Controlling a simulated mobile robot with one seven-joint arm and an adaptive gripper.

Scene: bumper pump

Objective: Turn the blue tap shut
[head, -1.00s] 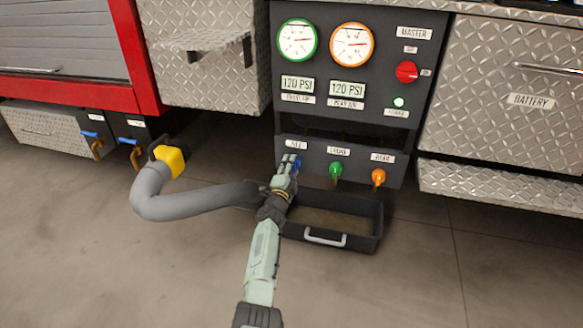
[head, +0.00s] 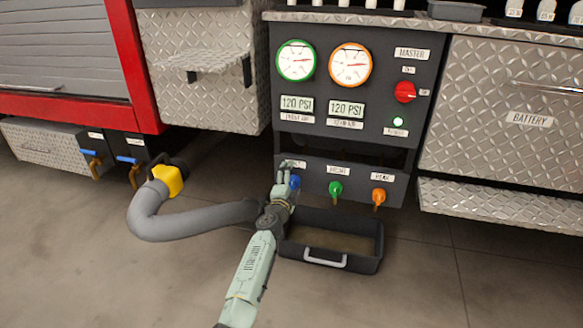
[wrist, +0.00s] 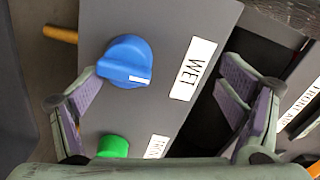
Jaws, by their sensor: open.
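In the head view the blue tap (head: 295,182) is partly hidden by my gripper (head: 288,172). In the wrist view my gripper (wrist: 165,100) is open, its two purple-padded fingers far apart. The tap lies beyond the left finger's tip, nearer to that finger than to the right one. Nothing is between the pads except the panel and label. I cannot tell whether a finger touches the tap.
A green tap (head: 335,189) and an orange tap (head: 379,196) sit to the right on the same panel. A black tray (head: 372,262) with a handle stands on the floor below. A grey hose (head: 190,221) lies left, with a yellow collar (head: 168,181). Bare floor is in front.

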